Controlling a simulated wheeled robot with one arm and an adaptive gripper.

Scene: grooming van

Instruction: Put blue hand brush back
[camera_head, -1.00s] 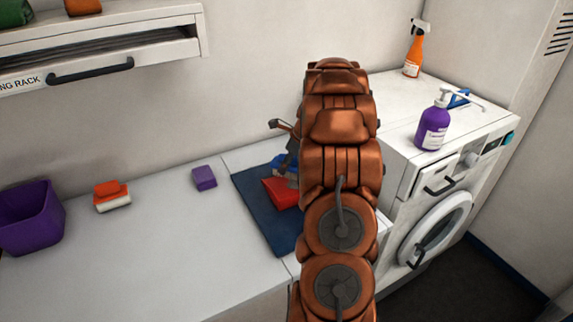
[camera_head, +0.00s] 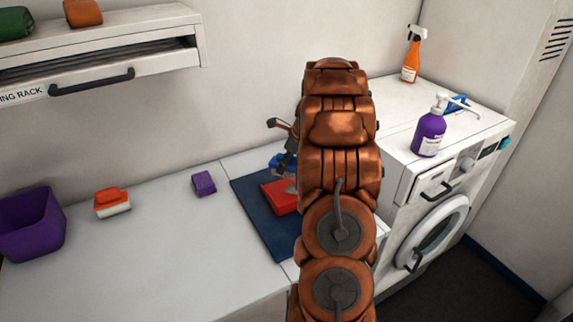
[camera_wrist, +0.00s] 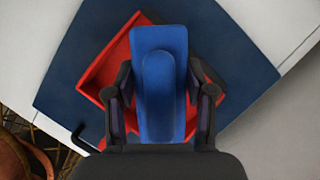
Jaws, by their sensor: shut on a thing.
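A blue hand brush (camera_wrist: 158,85) fills the middle of the wrist view, between the two fingers of my gripper (camera_wrist: 160,100). My gripper is shut on it. The brush is over a red tray (camera_wrist: 97,75) that lies on a dark blue mat (camera_wrist: 75,55); I cannot tell if it touches the tray. In the head view my gripper (camera_head: 285,155) shows partly behind my arm, with a bit of the blue brush (camera_head: 275,164) beside it. The red tray (camera_head: 281,197) and the mat (camera_head: 257,215) are also partly hidden by my arm.
A purple block (camera_head: 204,183), an orange-and-white brush (camera_head: 112,202) and a purple bin (camera_head: 30,223) stand left on the counter (camera_head: 150,260). On the washer at right are a purple pump bottle (camera_head: 429,133), an orange spray bottle (camera_head: 411,60) and a blue item (camera_head: 457,103).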

